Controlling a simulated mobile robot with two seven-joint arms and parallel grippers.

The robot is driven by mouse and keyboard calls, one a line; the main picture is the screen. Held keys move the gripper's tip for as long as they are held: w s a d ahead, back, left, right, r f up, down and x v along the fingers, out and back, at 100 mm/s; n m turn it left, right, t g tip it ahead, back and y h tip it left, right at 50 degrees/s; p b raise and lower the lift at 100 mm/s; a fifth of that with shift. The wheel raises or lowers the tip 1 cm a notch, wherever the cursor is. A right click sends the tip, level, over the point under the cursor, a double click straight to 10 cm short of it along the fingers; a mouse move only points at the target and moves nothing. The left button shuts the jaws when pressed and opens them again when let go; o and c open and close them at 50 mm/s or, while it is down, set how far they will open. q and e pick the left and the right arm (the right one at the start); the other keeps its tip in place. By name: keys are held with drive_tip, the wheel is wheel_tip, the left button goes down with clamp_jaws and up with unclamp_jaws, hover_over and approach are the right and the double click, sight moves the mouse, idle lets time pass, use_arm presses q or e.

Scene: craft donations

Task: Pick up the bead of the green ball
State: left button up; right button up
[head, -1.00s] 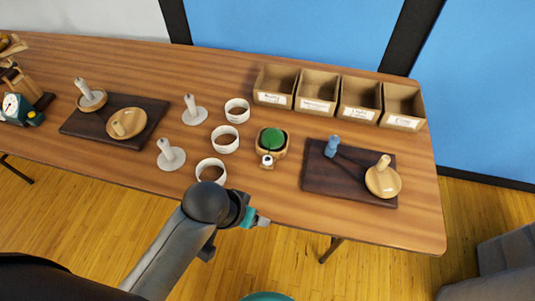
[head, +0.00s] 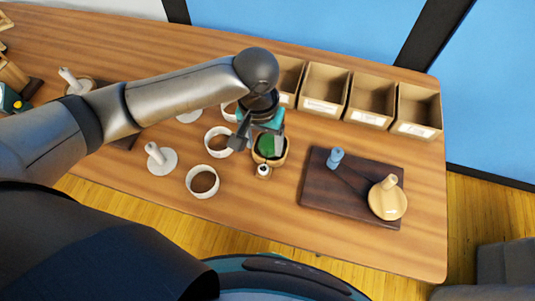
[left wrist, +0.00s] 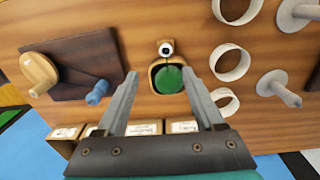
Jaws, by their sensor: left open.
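The green ball (head: 266,147) sits in a small wooden holder (head: 283,158) on the table. A small white bead with a dark centre (head: 263,170) is at the holder's near side. In the left wrist view the green ball (left wrist: 168,80) shows between the fingertips, and the bead (left wrist: 165,48) lies just beyond them. My left gripper (head: 258,145) is open and empty above the holder, partly covering the ball in the head view. In the left wrist view its fingers (left wrist: 159,76) spread either side of the ball. My right gripper is not in view.
White rings (head: 202,182) and white pegs on discs (head: 160,158) stand left of the holder. A dark board (head: 330,190) with a blue peg (head: 335,157) and a wooden disc (head: 387,200) lies to the right. Open labelled bins (head: 370,101) stand behind. Bare table lies in front.

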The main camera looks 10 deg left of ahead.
use_arm(q)
drive_tip(key=w+a, duration=0.1)
drive_tip(key=b, duration=0.3)
hover_over(264, 168)
drive_tip(key=shift+n, duration=0.3)
drive_tip(key=f, duration=0.9)
drive_tip(key=shift+s+a+f, duration=0.2)
drive_tip(key=shift+a+f, duration=0.15)
drive_tip(key=shift+f, duration=0.05)
drive_tip(key=f, duration=0.1)
drive_tip(key=f+b, duration=0.1)
drive_tip(key=f, duration=0.2)
drive_tip(key=shift+w+d+f+b, duration=0.25)
drive_tip(key=shift+d+f+b, duration=0.15)
drive_tip(key=shift+f, duration=0.25)
drive_tip(key=shift+c, duration=0.2)
clamp_jaws()
